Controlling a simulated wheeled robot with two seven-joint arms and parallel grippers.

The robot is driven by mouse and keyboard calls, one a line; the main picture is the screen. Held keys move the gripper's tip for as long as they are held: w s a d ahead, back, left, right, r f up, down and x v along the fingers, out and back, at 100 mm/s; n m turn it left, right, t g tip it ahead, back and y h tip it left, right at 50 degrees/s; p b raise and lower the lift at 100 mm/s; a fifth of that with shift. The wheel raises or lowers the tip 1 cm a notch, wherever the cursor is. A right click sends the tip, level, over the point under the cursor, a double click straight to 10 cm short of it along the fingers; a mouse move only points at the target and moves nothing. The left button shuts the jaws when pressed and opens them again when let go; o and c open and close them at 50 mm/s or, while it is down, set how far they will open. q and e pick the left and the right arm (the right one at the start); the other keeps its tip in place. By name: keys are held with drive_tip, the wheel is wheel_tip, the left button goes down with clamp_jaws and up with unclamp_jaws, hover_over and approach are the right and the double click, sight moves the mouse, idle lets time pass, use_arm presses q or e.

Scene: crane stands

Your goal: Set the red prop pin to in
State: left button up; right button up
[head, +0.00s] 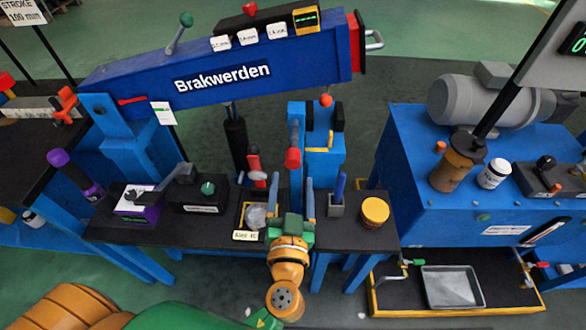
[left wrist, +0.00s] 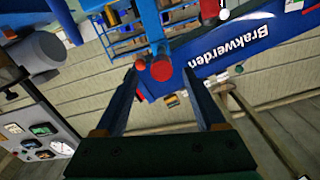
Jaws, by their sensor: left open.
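The red prop pin (head: 292,158) shows as a red round-ended knob on a blue upright under the blue Brakwerden arm (head: 225,75). I take this knob to be the pin; how deep it sits I cannot tell. In the left wrist view the knob's round red end (left wrist: 161,70) faces the camera. My left gripper (head: 296,187) is open, with its two long blue fingers pointing toward the knob. In the left wrist view the knob lies between the fingertips as seen, with no clear contact. My right gripper is not in view.
A dark bench top (head: 120,228) holds a yellow-lidded jar (head: 375,211), a grey holder with a blue pen (head: 340,190) and a box with a green knob (head: 204,192). A blue motor cabinet (head: 415,150) stands at right, above a metal tray (head: 452,288).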

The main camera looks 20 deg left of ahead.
sight(293, 164)
use_arm(q)
drive_tip(key=x, duration=0.2)
drive_tip(key=p+x, duration=0.1)
drive_tip(key=x, duration=0.1)
drive_tip(key=r+p+x, duration=0.1)
drive_tip(key=x, duration=0.1)
drive_tip(key=shift+w+a+f+p, duration=0.2)
drive_tip(key=shift+w+p, duration=0.1)
drive_tip(key=shift+w, duration=0.15)
drive_tip(key=c, duration=1.1)
clamp_jaws()
drive_tip(key=shift+f, duration=0.1)
